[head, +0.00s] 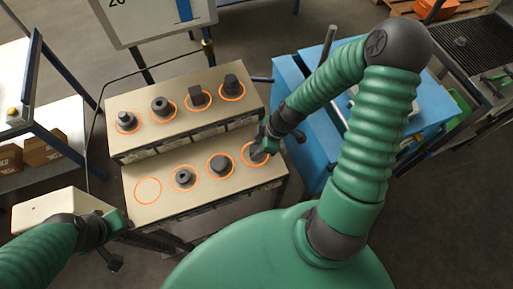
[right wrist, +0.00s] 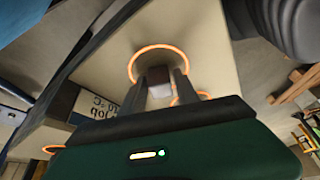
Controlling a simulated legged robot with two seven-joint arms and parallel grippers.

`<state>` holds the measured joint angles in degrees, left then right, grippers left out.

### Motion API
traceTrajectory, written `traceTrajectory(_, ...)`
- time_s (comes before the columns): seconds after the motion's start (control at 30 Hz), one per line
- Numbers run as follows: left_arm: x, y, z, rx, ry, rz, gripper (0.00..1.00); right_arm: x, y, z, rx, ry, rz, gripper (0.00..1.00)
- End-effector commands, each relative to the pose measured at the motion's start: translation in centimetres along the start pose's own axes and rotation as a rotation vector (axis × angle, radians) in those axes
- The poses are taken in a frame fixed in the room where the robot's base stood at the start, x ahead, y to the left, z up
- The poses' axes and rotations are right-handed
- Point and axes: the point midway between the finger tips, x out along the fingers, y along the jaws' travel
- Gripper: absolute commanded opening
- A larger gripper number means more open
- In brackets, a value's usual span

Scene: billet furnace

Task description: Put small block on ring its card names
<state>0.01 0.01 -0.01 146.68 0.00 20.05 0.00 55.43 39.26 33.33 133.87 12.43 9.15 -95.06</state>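My right gripper (head: 258,155) is over the rightmost ring (head: 244,148) of the lower bench tier. In the right wrist view, a small grey block (right wrist: 159,82) sits between its fingers, which appear closed on it; an orange ring (right wrist: 133,67) surrounds the block's area. I cannot tell whether the block touches the surface. The lower tier's leftmost ring (head: 148,191) is empty. A grey round block (head: 183,177) and a dark block (head: 219,165) stand in the two middle rings. A card (right wrist: 95,107) shows upside down, its text partly hidden. My left gripper (head: 115,223) is at the lower left, its fingers unclear.
The upper tier (head: 150,97) holds dark pieces in several rings. A blue cabinet (head: 300,110) stands close to the right of the bench. A white sign board (head: 150,18) stands behind. A shelf with brown boxes (head: 40,150) is at left.

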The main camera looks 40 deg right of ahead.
Motion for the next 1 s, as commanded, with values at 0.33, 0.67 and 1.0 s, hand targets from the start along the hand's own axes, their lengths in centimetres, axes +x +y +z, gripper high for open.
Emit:
traceTrajectory(0.33,0.0,0.0,0.0,0.000,0.000,0.000,0.36,-0.1,0.0,0.0,0.000,0.000,0.000,0.50)
traceTrajectory(0.67,-1.6,0.0,-0.4,0.000,0.000,0.000,0.36,-6.1,0.2,0.0,0.003,-0.002,0.008,0.50)
traceTrajectory(1.0,-3.4,0.0,-0.8,0.000,0.000,0.000,0.36,-11.9,0.0,-0.1,0.003,-0.004,0.000,0.50)
